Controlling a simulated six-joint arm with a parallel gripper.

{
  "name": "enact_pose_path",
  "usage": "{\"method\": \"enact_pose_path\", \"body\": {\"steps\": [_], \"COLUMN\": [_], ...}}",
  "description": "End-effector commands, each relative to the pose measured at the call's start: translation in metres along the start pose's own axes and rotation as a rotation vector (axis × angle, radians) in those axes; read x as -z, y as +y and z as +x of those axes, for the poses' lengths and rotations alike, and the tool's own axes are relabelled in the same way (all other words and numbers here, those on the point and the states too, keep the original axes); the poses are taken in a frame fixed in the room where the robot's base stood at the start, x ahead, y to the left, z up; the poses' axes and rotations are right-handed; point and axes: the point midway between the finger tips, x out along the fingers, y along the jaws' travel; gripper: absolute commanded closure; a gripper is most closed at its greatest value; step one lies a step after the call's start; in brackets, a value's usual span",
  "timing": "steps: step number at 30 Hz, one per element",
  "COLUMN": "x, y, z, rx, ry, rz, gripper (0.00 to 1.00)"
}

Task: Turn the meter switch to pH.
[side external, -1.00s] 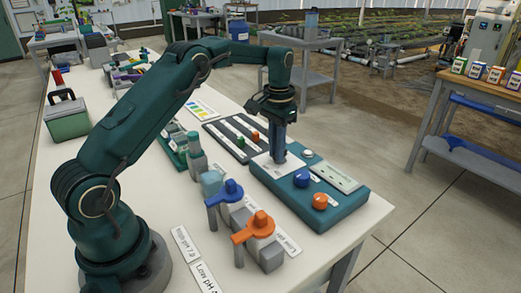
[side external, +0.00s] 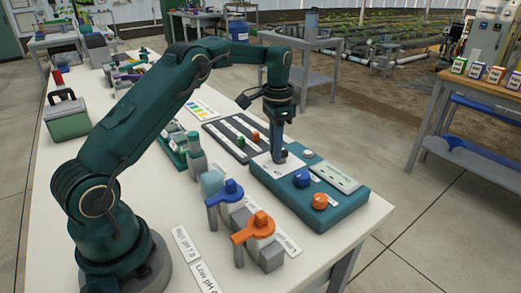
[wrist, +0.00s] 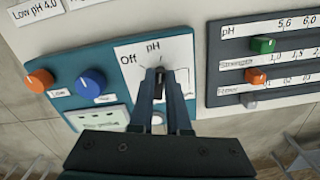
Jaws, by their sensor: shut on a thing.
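The meter is a teal box (side external: 338,213) on the white table; it also shows in the wrist view (wrist: 80,62). The dark meter switch (wrist: 160,74) stands on a white plate (wrist: 181,47) marked "Off" at the left and "pH" at the top. My gripper (wrist: 161,84) is shut on the switch, one finger on each side. The switch's visible tip points up the picture, roughly at "pH"; the fingers hide part of it. In the side view my gripper (side external: 278,151) reaches down onto the plate.
An orange knob (wrist: 39,80) and a blue knob (wrist: 91,82) sit on the meter left of the switch. A dark slider panel (wrist: 228,72) lies to the right. Blue (side external: 228,190) and orange (side external: 255,228) valve handles stand in front of the meter.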

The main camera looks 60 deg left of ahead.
Motion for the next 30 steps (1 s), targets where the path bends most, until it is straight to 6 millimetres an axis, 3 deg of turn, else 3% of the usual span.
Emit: {"method": "enact_pose_path", "body": {"steps": [4, 6, 7, 18, 30], "x": [0.002, 0.002, 0.002, 0.001, 0.002], "y": [0.0, 0.0, 0.0, 0.0, -0.001], "z": [-0.002, -0.002, -0.002, -0.003, -0.043], "rx": [0.003, 0.003, 0.003, 0.002, 0.003], "ry": [0.008, 0.008, 0.008, 0.004, 0.007], "rz": [-0.001, -0.002, -0.002, -0.002, -0.002], "gripper": [1.0, 0.66, 0.55, 0.55, 0.55]}}
